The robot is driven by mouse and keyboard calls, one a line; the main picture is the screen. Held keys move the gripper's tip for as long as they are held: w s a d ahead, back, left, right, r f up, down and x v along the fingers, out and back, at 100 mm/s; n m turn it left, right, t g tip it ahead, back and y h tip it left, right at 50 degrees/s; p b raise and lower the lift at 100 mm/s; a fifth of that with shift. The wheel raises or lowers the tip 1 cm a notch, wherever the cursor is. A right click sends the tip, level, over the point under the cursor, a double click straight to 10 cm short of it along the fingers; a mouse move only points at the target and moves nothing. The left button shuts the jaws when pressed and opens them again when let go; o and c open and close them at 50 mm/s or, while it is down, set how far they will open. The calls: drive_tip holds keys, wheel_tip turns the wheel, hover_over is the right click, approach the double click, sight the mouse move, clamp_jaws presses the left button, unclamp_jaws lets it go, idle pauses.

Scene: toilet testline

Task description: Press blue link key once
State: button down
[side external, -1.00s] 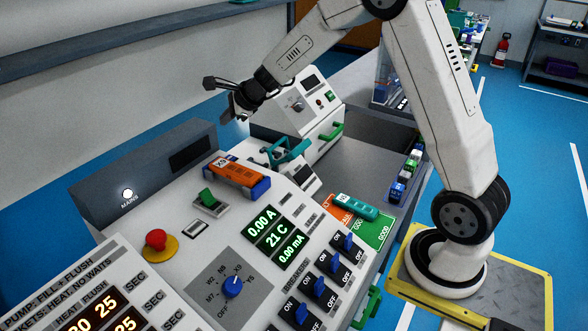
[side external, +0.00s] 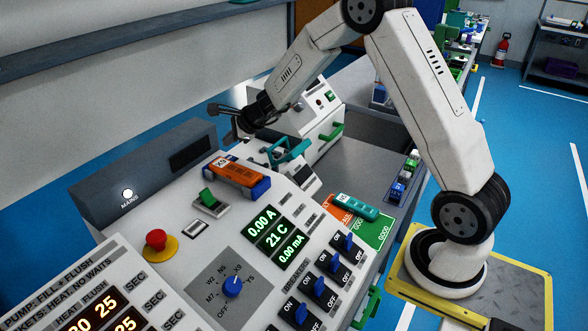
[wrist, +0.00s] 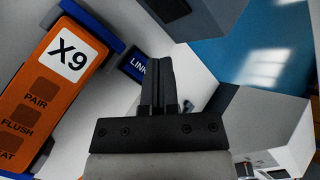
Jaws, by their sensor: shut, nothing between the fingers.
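The blue link key (wrist: 137,65) shows in the wrist view as a dark blue block with white letters reading "LINK". My fingers cover its right part. I cannot pick it out in the side external view. My gripper (wrist: 157,62) is shut and empty, its fingertips over the right side of the key in that picture. Whether they touch it I cannot tell. In the side external view my gripper (side external: 236,132) hangs above the far part of the panel, beyond the orange X9 module (side external: 232,172).
The orange X9 module (wrist: 52,88) sits in a blue holder close left of my fingers. A green switch (side external: 207,198), a red button (side external: 156,239) and teal clamps (side external: 288,150) stand nearby. A grey box (side external: 150,165) marked MAINS rises at the panel's back.

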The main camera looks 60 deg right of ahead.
sight(232, 158)
drive_tip(key=shift+f, duration=1.25)
drive_tip(key=shift+f, duration=0.8)
idle(2.4)
drive_tip(key=shift+r, duration=0.75)
drive_tip(key=shift+r, duration=0.1)
drive_tip(key=shift+r, duration=2.45)
